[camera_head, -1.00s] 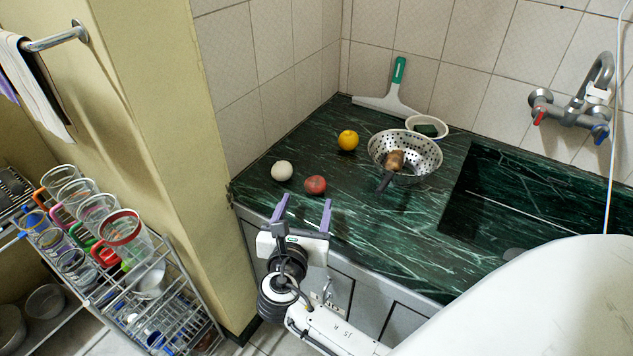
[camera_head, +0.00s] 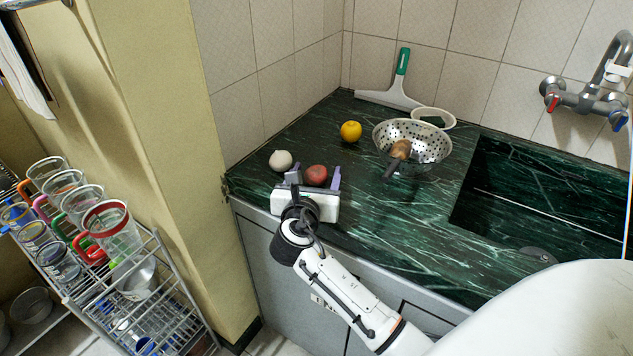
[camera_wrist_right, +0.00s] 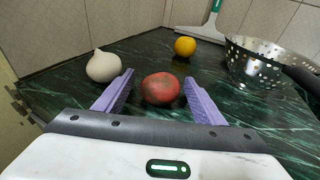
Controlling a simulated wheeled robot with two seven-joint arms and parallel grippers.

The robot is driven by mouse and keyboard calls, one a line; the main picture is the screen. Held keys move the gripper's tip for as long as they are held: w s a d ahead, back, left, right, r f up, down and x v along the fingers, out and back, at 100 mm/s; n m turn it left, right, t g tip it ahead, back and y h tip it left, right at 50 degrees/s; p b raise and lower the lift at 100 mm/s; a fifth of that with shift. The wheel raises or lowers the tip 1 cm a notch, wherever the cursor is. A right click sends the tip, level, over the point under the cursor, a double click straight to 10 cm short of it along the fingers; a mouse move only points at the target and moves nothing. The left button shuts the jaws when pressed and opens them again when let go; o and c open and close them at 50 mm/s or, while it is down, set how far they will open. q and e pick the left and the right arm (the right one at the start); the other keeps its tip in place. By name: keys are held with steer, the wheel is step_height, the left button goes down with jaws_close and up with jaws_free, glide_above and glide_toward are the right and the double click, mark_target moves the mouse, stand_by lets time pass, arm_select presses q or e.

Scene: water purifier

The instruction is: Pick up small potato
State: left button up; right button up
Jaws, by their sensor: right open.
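A small round reddish potato (camera_head: 317,174) lies on the dark green marble counter near its front edge. It also shows in the right wrist view (camera_wrist_right: 161,89). My right gripper (camera_head: 316,178) is open, low over the counter. Its two purple fingers stand one on each side of the potato, with a visible gap on each side in the wrist view. A brown, longer potato-like item (camera_head: 400,149) lies in the metal colander (camera_head: 431,135). My left gripper is not in view.
A white onion-like bulb (camera_head: 281,160) sits just left of the gripper. A yellow round fruit (camera_head: 351,131) stands behind. The colander's dark handle (camera_head: 392,169) points toward the front. A sink (camera_head: 540,200) is at the right and a tiled wall behind.

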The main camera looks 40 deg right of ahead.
mark_target(316, 169)
steer(key=c, duration=1.2)
steer(key=shift+o, duration=0.2)
steer(key=shift+r, duration=0.1)
step_height(316, 169, up, 10)
steer(key=shift+p, duration=1.2)
